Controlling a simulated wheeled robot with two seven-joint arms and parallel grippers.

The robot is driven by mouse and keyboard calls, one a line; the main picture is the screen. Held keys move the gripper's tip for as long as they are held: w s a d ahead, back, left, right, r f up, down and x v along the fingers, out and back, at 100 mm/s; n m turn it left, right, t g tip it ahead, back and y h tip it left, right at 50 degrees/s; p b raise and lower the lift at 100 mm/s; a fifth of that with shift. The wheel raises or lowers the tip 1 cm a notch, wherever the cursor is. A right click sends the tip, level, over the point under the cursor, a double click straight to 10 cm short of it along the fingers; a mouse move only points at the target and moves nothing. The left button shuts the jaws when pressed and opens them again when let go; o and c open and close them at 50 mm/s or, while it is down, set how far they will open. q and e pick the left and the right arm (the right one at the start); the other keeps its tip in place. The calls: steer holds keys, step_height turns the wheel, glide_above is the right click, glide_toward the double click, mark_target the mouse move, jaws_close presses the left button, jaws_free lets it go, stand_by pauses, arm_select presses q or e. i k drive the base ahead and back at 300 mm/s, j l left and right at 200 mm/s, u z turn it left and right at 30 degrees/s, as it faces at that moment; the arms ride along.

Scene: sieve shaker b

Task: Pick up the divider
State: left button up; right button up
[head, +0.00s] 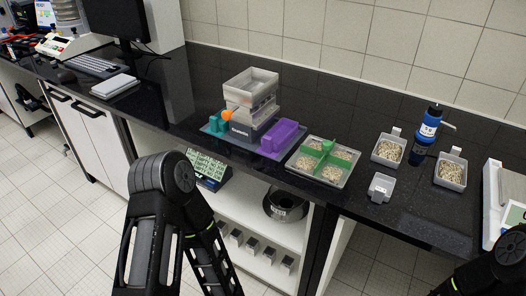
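A green cross-shaped divider (327,154) sits in a clear square tray (301,171) on the dark counter, right of the middle of the head view. It splits the tray into compartments that hold pale grainy material. My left arm rises at the lower left and bends down again, well short of the tray; its gripper is outside the picture. Only a piece of my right arm shows in the bottom right corner, and its gripper is also outside the picture.
A sieve shaker (250,98) with a purple block (283,136) stands left of the tray. Sample containers (388,150) (451,169), an empty small cup (380,188) and a blue bottle (428,125) stand to the right. A shelf (235,218) lies below the counter.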

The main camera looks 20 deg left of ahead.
mark_target(327, 146)
steer(key=u, duration=0.15)
steer(key=z, duration=1.85)
steer(key=k+j, duration=0.2)
steer(key=k, duration=0.35)
steer(key=k+j, duration=0.15)
steer(key=k, duration=0.4)
steer(key=i+j, duration=0.35)
steer(key=i, duration=0.05)
